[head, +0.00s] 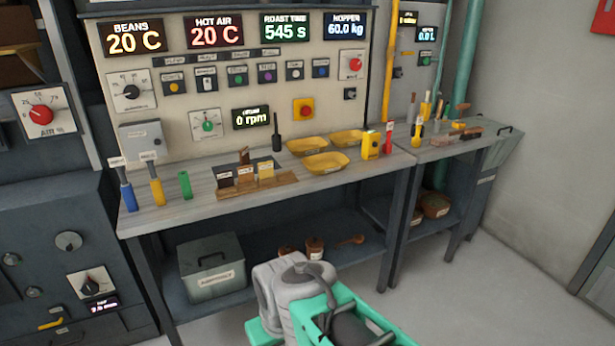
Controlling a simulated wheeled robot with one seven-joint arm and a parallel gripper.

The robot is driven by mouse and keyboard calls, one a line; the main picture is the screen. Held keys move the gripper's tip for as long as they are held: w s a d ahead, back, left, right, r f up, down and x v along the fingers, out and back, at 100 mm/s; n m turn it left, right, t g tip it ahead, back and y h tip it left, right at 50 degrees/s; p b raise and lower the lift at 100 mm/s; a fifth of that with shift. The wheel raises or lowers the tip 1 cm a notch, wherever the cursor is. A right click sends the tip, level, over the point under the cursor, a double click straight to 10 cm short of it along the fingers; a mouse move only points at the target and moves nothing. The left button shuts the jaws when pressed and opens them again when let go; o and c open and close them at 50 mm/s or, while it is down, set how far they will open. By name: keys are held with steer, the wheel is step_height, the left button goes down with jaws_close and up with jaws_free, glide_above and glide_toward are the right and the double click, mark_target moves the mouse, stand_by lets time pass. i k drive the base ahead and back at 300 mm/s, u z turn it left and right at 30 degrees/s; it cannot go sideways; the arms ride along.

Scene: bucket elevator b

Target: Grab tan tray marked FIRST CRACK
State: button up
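A wooden rack (256,189) stands on the bench, left of its middle. It holds a few small upright pieces with pale labels. The right one is tan (265,171), the middle one is brown (246,175) and the left one is dark (225,178). The labels are too small to read, so I cannot confirm FIRST CRACK on the tan one. Yellow trays lie right of the rack, the nearest one (326,163) in front of the others. My folded grey and teal arm shows at the bottom, apart from the bench; no gripper fingers can be made out.
The bench (190,212) has blue, yellow and green handled items at left and a yellow box (371,146) at right. A control panel with knobs and displays rises behind. A grey lidded bin (212,268) sits on the lower shelf. Floor at right is clear.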

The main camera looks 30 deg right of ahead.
mark_target(321, 164)
steer(key=z, duration=0.25)
steer(key=i, duration=1.4)
steer(key=u, duration=0.05)
